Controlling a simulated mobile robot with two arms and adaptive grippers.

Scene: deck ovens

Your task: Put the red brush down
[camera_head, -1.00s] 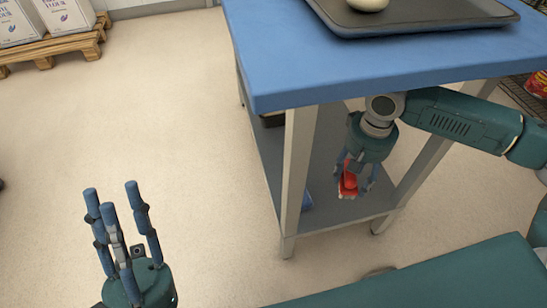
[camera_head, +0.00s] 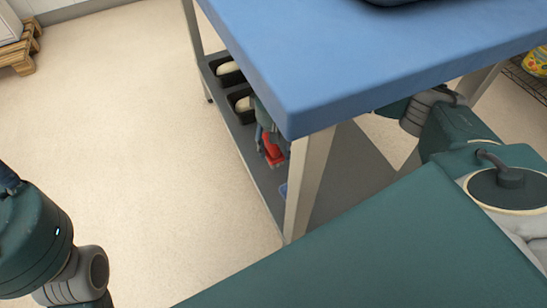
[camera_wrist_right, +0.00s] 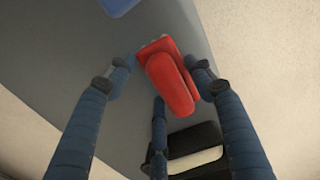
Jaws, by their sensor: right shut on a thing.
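The red brush (camera_head: 273,155) shows past the near corner of the blue table (camera_head: 330,50), over the grey lower shelf (camera_head: 255,170). It is also large in the right wrist view (camera_wrist_right: 172,82), between the blue fingers. My right gripper (camera_head: 268,138) is shut on the brush, its fingers pointing down. The table top and leg hide much of this hand and forearm. I cannot tell whether the brush touches the shelf. My left gripper (camera_head: 8,178) is at the left edge, with its fingers mostly cut off.
Two black tins (camera_head: 240,105) with pale dough stand on the lower shelf behind the brush. A blue item (camera_head: 283,190) lies on the shelf near the front leg (camera_head: 305,185). A dark tray (camera_head: 395,3) sits on the table top.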

